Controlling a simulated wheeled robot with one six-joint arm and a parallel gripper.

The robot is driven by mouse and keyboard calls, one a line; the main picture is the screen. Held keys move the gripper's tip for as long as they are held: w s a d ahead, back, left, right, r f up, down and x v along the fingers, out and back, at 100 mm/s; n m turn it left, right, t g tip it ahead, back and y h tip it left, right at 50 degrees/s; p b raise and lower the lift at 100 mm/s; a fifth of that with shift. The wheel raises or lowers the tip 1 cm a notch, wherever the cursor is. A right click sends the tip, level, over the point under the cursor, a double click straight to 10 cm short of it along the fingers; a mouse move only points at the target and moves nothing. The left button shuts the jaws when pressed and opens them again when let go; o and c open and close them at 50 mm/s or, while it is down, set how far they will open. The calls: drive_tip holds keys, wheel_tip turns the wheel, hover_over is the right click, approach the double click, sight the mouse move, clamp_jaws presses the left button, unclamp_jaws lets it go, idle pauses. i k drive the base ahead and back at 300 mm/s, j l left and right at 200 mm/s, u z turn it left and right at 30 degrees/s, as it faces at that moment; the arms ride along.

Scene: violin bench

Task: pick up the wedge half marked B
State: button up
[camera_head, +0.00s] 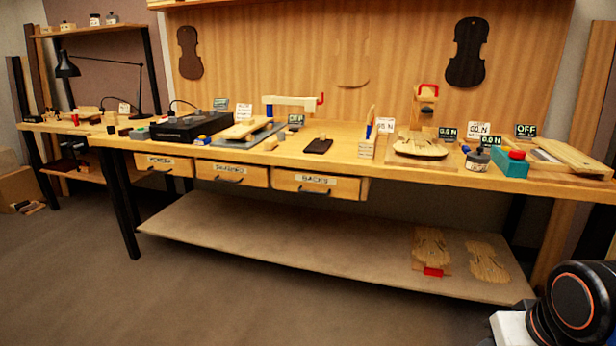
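Two pale, streaky-grained wood pieces lie apart on the low shelf under the bench, toward its right end. The left wood piece (429,244) has a small red item (433,271) at its front edge. The right wood piece (488,262) lies flat near the shelf's right end. They may be wedge halves, but I cannot read a letter B on either one. My gripper is not in view; only a dark, round joint of my arm with an orange ring shows at the bottom right.
The long workbench (340,165) carries tools, a black box (183,127), a teal box (510,163) and small displays. Three labelled drawers hang under its front, including one at the right (318,185). The low shelf (290,240) is mostly bare. The floor in front is clear.

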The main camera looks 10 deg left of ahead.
sight(248, 125)
drive_tip(key=i+l+u, duration=0.2)
drive_tip(key=i+u, duration=0.15)
drive_tip(key=i+l+u, duration=0.75)
drive_tip(key=i+l, duration=0.05)
drive_tip(key=i, duration=0.05)
